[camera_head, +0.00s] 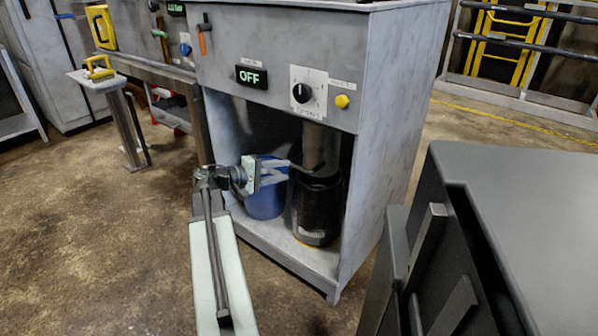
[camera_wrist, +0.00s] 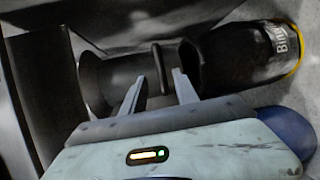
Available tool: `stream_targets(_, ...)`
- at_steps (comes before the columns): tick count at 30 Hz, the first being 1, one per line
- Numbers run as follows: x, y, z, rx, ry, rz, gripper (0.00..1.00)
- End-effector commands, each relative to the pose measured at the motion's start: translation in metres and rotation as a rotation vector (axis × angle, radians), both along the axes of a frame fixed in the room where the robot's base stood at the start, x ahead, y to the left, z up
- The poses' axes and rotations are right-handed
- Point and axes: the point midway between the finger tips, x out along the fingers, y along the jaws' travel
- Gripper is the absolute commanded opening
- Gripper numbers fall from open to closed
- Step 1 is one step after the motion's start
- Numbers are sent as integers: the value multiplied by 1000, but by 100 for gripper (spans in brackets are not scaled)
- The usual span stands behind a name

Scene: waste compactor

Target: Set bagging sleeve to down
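The bagging sleeve (camera_head: 318,145) is a grey cylinder hanging inside the compactor cabinet, above a black bin (camera_head: 318,208). In the wrist view the sleeve (camera_wrist: 112,82) lies across the picture, with a dark handle (camera_wrist: 162,66) sticking out from it towards me. My gripper (camera_head: 284,170) reaches into the cabinet opening from the left, at about the height of the bin's top. In the wrist view my gripper (camera_wrist: 158,80) is open, one finger on each side of the handle. Gaps show between the fingers and the handle. The exact depth of the fingertips is hard to tell.
A blue container (camera_head: 266,200) stands behind and below my gripper. The front panel above has an OFF display (camera_head: 251,77), a black knob (camera_head: 302,92) and a yellow button (camera_head: 342,101). The cabinet's right side wall (camera_head: 385,150) bounds the opening.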

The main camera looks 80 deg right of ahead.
Motion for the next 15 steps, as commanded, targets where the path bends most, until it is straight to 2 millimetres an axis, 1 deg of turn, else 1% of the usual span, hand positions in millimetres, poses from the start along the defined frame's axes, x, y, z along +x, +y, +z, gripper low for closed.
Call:
stream_targets(9, -43, -34, -13, 2, -2, -2, 36)
stream_targets(15, -55, -43, -15, 2, -2, 0, 36)
